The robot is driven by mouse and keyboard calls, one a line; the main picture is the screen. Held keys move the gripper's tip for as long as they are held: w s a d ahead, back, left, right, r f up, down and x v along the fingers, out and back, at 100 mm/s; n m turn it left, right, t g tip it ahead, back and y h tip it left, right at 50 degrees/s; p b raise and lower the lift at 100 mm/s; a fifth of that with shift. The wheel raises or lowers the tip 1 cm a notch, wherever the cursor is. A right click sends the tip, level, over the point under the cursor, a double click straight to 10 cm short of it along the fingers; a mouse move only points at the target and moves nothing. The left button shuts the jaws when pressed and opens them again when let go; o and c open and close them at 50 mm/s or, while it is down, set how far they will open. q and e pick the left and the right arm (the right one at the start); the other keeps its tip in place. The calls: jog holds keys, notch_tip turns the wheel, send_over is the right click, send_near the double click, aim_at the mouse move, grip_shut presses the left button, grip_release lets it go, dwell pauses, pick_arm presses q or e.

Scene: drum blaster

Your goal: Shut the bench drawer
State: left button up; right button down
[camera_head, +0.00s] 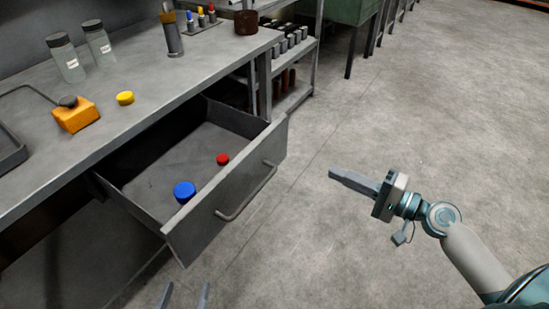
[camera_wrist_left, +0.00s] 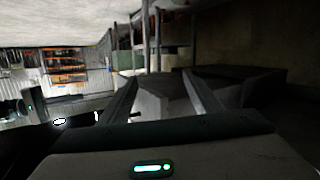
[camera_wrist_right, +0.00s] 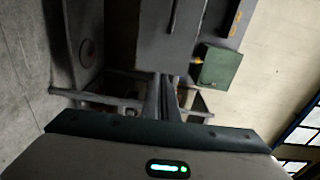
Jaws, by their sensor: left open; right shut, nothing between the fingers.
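The grey bench drawer (camera_head: 230,195) stands pulled out from under the bench in the head view. Its front carries a bar handle (camera_head: 247,193). A blue cap (camera_head: 184,191) and a red cap (camera_head: 222,159) lie inside it. My right gripper (camera_head: 332,174) is shut and empty, in the air to the right of the drawer front and apart from it. My left gripper (camera_head: 182,294) shows only its fingertips at the bottom edge, in front of and below the drawer front. It is open, and its spread fingers also show in the left wrist view (camera_wrist_left: 160,78).
The bench top (camera_head: 150,100) holds an orange block (camera_head: 75,115), a yellow cap (camera_head: 125,98), two jars (camera_head: 66,58) and a tool holder (camera_head: 171,35). A shelf rack (camera_head: 292,70) stands beyond the drawer. The floor (camera_head: 400,120) to the right is clear.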

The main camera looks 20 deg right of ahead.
pick_arm(q)
jog(key=shift+s+r, duration=0.1)
jog(key=shift+r, duration=0.35)
pick_arm(e)
jog(key=shift+a+r, duration=0.3)
jog(key=shift+r, duration=0.35)
pick_arm(q)
jog(key=shift+f, duration=0.1)
pick_arm(e)
jog(key=shift+w+a, duration=0.1)
jog(key=p, duration=0.4)
send_near(278, 145)
jog(key=x, duration=0.5)
pick_arm(q)
jog(key=s+a+f+g+y, duration=0.2)
jog(key=s+a+f+g, duration=0.2)
jog(key=f, duration=0.5)
jog(key=shift+s+a+f+g, duration=0.2)
jog(key=shift+s+g, duration=0.8)
jog(key=shift+g, duration=0.6)
pick_arm(e)
jog(key=shift+w+a+f, duration=0.1)
jog(key=shift+w+a, duration=0.4)
jog(key=shift+w, duration=0.05)
